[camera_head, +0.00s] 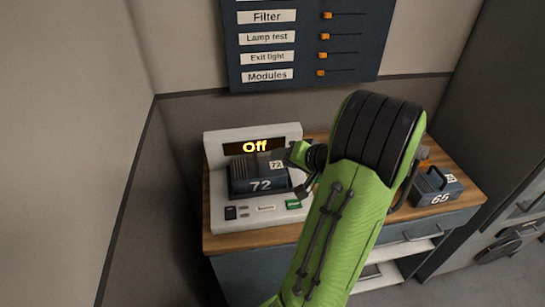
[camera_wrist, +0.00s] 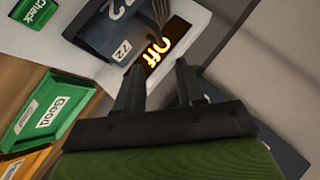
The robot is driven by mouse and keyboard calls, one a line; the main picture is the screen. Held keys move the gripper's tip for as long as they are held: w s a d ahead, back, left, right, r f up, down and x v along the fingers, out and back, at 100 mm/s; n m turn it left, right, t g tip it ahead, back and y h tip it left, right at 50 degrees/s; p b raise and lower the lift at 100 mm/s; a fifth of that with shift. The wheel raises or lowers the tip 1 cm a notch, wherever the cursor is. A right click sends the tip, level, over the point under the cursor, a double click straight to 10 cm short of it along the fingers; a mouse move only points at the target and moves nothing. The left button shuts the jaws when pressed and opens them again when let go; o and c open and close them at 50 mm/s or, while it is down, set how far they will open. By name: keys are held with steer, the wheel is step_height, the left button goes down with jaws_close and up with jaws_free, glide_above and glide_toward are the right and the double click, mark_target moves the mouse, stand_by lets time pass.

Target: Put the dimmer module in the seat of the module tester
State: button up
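The white module tester (camera_head: 222,172) stands on the cabinet's wooden top, its display (camera_head: 255,146) reading "Off". A dark blue module numbered 72 (camera_head: 258,180) sits upright in the middle of the tester, below the display. It also shows at the top of the wrist view (camera_wrist: 108,32). A second dark blue module, numbered 65 (camera_head: 437,187), stands at the right of the cabinet top. No label names either as the dimmer. My gripper (camera_wrist: 160,68) is beside module 72; its fingers are apart with nothing between them. In the head view my arm partly hides it.
The tester has a green Check button (camera_head: 293,204). A green tray labelled Good (camera_wrist: 62,108) and an orange tray (camera_wrist: 25,162) show in the wrist view. A dark slider panel (camera_head: 300,45) hangs on the wall behind. My arm hides the middle of the cabinet top.

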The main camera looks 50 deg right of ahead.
steer(key=w+a+r+n+g+y, duration=0.1)
steer(key=w+a+r+n+g, duration=0.15)
steer(key=a, duration=0.65)
steer(key=w+a+r+n+g+y, duration=0.1)
steer(key=a+n, duration=0.3)
steer(key=a, duration=0.5)
steer(key=s+a+r+n+g, duration=0.1)
steer(key=s+a+n, duration=0.1)
steer(key=s+a, duration=0.4)
steer(key=s+a+r+n+g+h, duration=0.1)
steer(key=s+a+r+n, duration=0.1)
steer(key=s+a, duration=0.4)
steer(key=shift+s+a+n, duration=0.35)
steer(key=shift+s+n, duration=0.2)
